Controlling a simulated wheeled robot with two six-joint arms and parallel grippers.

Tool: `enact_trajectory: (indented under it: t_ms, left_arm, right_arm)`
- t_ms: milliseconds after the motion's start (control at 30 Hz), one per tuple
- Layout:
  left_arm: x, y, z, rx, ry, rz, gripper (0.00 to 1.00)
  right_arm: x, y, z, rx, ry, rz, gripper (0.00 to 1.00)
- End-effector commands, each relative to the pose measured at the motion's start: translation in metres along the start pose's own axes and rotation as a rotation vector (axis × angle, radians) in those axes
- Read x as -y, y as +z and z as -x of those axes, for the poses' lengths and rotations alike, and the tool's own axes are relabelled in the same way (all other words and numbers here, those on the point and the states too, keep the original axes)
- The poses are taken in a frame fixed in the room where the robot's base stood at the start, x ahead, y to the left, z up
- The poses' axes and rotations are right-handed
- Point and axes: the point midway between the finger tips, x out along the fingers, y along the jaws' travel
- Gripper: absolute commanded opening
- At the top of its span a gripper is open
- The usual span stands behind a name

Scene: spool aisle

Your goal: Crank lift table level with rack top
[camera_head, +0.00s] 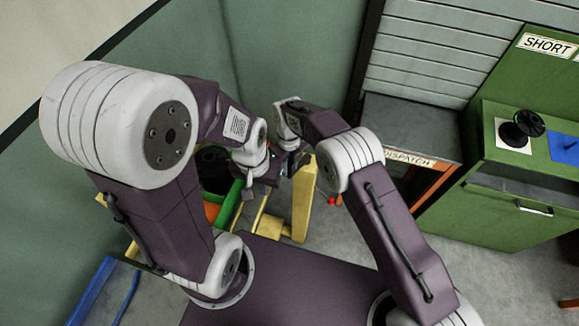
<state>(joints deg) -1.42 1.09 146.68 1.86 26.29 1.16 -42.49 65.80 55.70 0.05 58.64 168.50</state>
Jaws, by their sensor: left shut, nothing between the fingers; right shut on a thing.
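The yellow lift table frame (304,200) stands beyond my base, partly hidden behind my arms. A small red knob (331,201) shows to its right; I cannot tell what it belongs to. My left gripper (266,178) is shut and empty, low beside the yellow frame. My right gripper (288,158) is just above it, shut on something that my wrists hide. The rack (410,130) has a flat grey top, an orange frame and a DISPATCH label, and stands to the right.
A green cabinet (508,190) stands at right, with a black spool (522,128) on a white pad and a blue pad (565,148). A green bin (228,203) with something orange is left of the yellow frame. A blue frame (92,290) is at lower left.

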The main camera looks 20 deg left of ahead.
Motion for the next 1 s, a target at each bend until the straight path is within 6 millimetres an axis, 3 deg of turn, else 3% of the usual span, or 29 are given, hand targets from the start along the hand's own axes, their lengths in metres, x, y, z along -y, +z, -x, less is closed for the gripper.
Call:
enact_trajectory:
  t_ms: [200,233,300,667,1000]
  left_arm:
    - [0.000,0.000,0.000,0.000,0.000,0.000,0.00]
    - [0.000,0.000,0.000,0.000,0.000,0.000,0.00]
    - [0.000,0.000,0.000,0.000,0.000,0.000,0.00]
    - [0.000,0.000,-0.002,0.000,0.000,0.000,0.00]
    - [0.000,0.001,-0.013,0.000,0.000,0.000,0.00]
  right_arm:
    - [0.001,0.003,0.003,0.010,-0.003,0.001,0.00]
    - [0.001,0.003,0.003,0.010,-0.003,0.001,0.30]
    - [0.001,0.002,0.003,0.008,-0.003,0.001,0.46]
    - [0.001,0.002,0.007,0.007,-0.002,0.001,0.46]
    - [0.001,0.002,0.076,0.009,-0.002,0.001,0.46]
